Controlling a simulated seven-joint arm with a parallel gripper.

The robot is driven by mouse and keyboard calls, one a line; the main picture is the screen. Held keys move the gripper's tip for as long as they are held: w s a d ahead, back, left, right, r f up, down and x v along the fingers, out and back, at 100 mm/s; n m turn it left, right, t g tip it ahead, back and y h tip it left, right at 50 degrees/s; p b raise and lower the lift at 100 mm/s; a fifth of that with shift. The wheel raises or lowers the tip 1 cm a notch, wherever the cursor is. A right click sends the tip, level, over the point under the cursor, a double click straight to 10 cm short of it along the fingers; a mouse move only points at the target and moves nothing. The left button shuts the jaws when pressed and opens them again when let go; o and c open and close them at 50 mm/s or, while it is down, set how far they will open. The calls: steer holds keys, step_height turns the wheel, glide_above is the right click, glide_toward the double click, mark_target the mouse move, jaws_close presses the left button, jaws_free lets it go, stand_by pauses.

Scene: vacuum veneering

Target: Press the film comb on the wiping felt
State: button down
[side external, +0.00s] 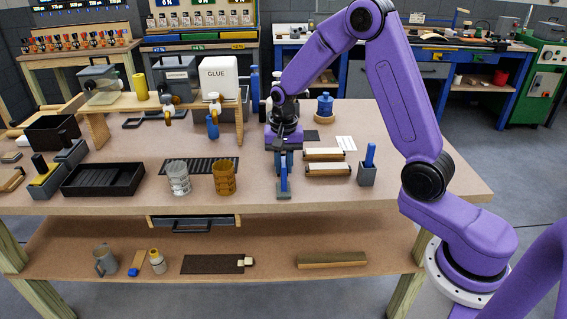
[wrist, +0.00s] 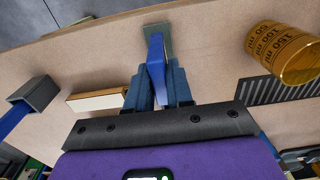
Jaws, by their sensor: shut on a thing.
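My gripper (side external: 284,162) points down over the middle of the table, shut on a blue upright tool, which looks like the film comb (side external: 283,181). It also shows in the wrist view (wrist: 157,66), between the fingers (wrist: 158,92). A small grey-green block (side external: 284,191) is at the comb's far end, also in the wrist view (wrist: 157,38). I cannot tell whether it is part of the comb or a separate pad, nor whether it touches the table. The wiping felt is not clearly identifiable. Two cream-topped blocks (side external: 328,168) lie just right of the gripper.
A grey holder (side external: 367,176) with a blue-handled tool stands right of the blocks. Left of the gripper are an amber measuring cup (side external: 224,178), a clear cup (side external: 178,178) and a dark ribbed mat (side external: 200,165). A black tray (side external: 102,180) lies farther left. The table's front edge is close.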

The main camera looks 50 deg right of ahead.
steer(key=shift+f, duration=0.65)
stand_by(0.5)
steer(key=shift+r, duration=0.15)
stand_by(0.9)
steer(key=shift+r, duration=2.9)
